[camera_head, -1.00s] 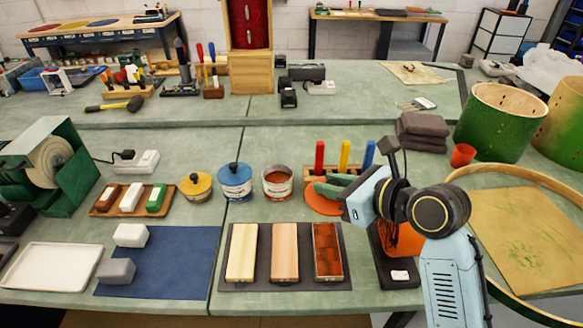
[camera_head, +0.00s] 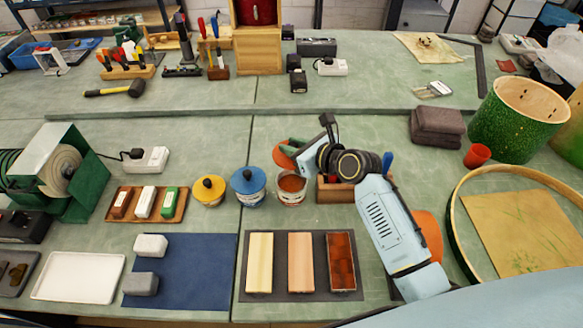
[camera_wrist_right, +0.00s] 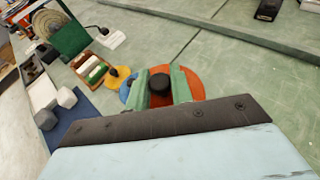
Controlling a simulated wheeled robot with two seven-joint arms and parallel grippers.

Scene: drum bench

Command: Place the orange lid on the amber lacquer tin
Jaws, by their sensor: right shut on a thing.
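The orange lid (camera_head: 281,157), a flat disc with a black knob, is off the bench in my right gripper (camera_head: 299,150). In the right wrist view the gripper's green fingers (camera_wrist_right: 160,86) are closed on both sides of the knob, with the orange disc (camera_wrist_right: 191,84) below them. The amber lacquer tin (camera_head: 291,199) stands open on the bench, its amber-brown contents showing. In the head view the lid appears just behind and above the tin, apart from it. My left gripper is not in view.
Left of the open tin stand a blue-lidded tin (camera_head: 248,185) and a yellow-lidded tin (camera_head: 208,191). A wooden rack (camera_head: 334,191) is partly hidden behind my right arm. In front lies a dark mat (camera_head: 268,291) with wood samples.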

